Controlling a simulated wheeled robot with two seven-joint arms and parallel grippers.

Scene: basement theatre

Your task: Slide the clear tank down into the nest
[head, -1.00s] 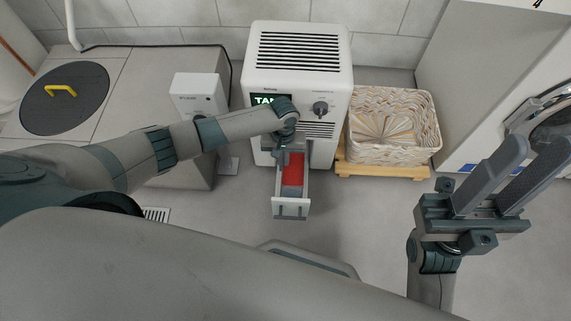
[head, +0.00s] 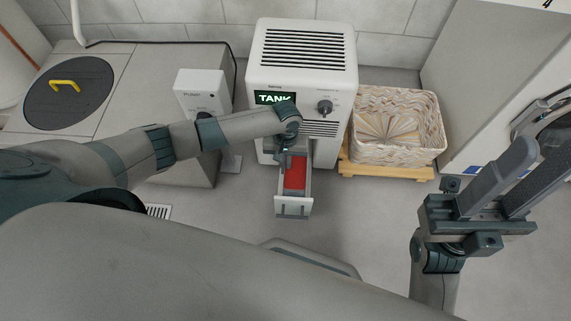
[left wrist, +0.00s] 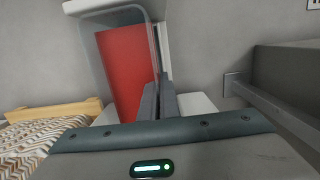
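The clear tank (left wrist: 157,50) shows in the left wrist view as a see-through box wall, with a red panel (left wrist: 125,75) seen through or beside it. My left gripper (left wrist: 160,98) has its fingers close together at the tank's near edge, and they appear shut on its wall. In the head view the left gripper (head: 284,160) is over the back of a pulled-out, light-fronted drawer (head: 293,208) with red inside, at the foot of the white machine (head: 300,75). The nest cannot be told apart clearly. My right gripper (head: 535,160) is open and empty at the right.
A woven basket (head: 425,145) of folded paper-like material stands on a wooden pallet (head: 390,171) right of the machine. A small white box (head: 198,85) stands left of it, beside a grey block with a round dark lid (head: 70,95). The floor in front is clear.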

